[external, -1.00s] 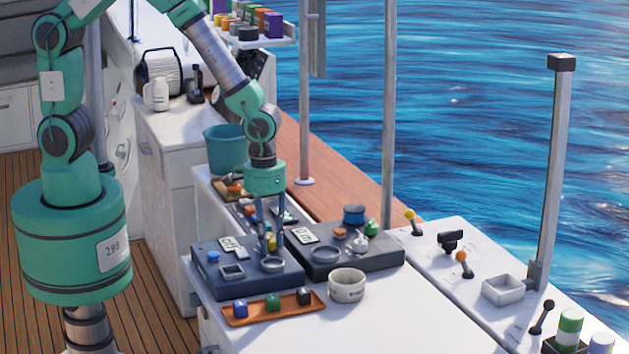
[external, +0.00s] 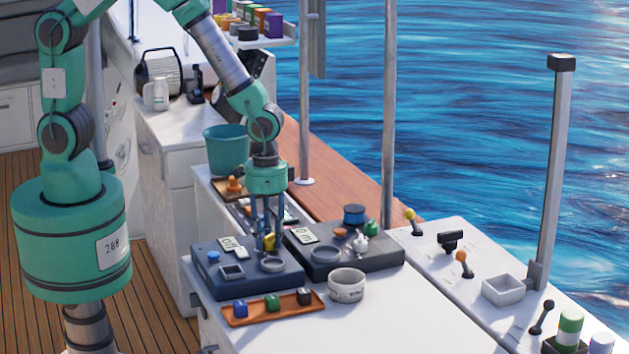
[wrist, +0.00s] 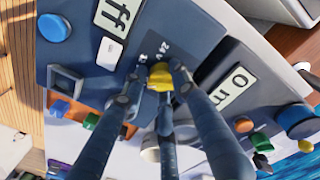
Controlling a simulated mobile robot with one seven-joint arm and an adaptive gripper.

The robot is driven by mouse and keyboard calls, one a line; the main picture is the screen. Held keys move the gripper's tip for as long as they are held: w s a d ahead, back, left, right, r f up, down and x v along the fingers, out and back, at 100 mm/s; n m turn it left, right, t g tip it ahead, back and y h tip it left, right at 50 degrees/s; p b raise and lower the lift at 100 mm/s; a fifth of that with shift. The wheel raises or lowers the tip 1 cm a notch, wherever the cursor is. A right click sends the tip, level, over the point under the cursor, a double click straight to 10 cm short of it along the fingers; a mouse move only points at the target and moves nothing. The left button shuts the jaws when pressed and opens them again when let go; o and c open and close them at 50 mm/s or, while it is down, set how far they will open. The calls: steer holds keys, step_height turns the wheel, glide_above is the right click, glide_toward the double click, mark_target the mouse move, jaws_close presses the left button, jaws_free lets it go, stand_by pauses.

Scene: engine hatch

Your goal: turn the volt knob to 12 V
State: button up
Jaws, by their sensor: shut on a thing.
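The yellow volt knob (wrist: 160,77) stands on the left dark blue panel box (external: 250,284). My gripper (wrist: 158,78) is shut on it, with its dark fingers around the knob from several sides. In the external view, the knob (external: 268,240) shows as a small yellow patch between the fingers of my gripper (external: 267,245), which points down. The fingers hide which way the knob points.
The panel also bears a blue button (wrist: 54,27), a white switch (wrist: 109,53) and a round ring (external: 271,265). A second dark box (external: 372,262) stands close on the right. An orange tray (external: 240,318) with small cubes and a white bowl (external: 346,290) are in front.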

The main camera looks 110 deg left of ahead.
steer(key=m, duration=0.5)
steer(key=shift+s+f+g, duration=0.25)
steer(key=shift+s+g, duration=0.05)
steer(key=shift+m, duration=0.4)
steer(key=o, duration=1.1)
steer(key=shift+s+a, duration=0.1)
steer(key=shift+w+r, duration=0.1)
steer(key=shift+w, duration=0.1)
steer(key=shift+w+r, duration=0.1)
steer(key=shift+r, duration=0.3)
steer(key=shift+a+r, duration=0.15)
steer(key=shift+r, duration=2.65)
steer(key=shift+a+r, duration=0.15)
steer(key=shift+r, duration=2.65)
